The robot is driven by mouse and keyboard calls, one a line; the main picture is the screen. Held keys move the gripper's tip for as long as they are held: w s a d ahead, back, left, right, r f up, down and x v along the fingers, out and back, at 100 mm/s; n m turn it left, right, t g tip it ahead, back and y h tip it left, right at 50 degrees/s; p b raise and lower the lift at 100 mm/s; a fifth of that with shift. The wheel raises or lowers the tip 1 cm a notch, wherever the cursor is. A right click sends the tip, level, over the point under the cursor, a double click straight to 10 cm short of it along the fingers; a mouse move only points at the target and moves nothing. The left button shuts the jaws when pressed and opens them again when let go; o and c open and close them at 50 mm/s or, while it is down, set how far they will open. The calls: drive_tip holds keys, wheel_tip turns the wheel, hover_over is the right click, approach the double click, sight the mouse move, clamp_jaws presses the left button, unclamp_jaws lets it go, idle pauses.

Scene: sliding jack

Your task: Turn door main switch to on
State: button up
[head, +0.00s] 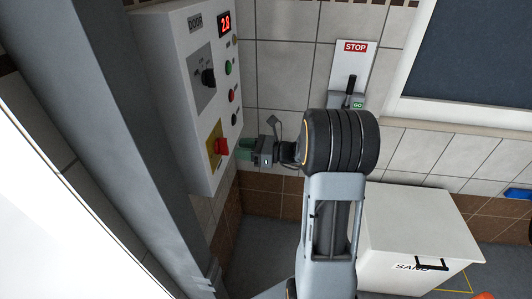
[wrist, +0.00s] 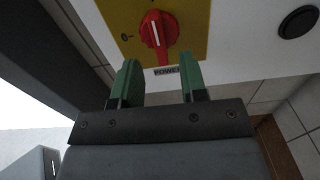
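In the head view the red knob (head: 221,147) sits low on the white door panel (head: 172,70). My gripper (wrist: 160,70) is open, its two green fingers apart with nothing between them. The fingertips are just short of the knob, one toward each side. My gripper also shows in the head view (head: 245,148).
The panel also carries a black selector (head: 208,77), several buttons and a red display reading 2.8 (head: 225,23). A STOP/GO lever plate (head: 353,70) is on the tiled wall. A white box marked SAND (head: 415,225) stands below. A grey column (head: 105,110) is left of the panel.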

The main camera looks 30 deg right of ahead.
drive_tip(key=b+v, duration=0.1)
drive_tip(key=v, duration=0.8)
idle(0.3)
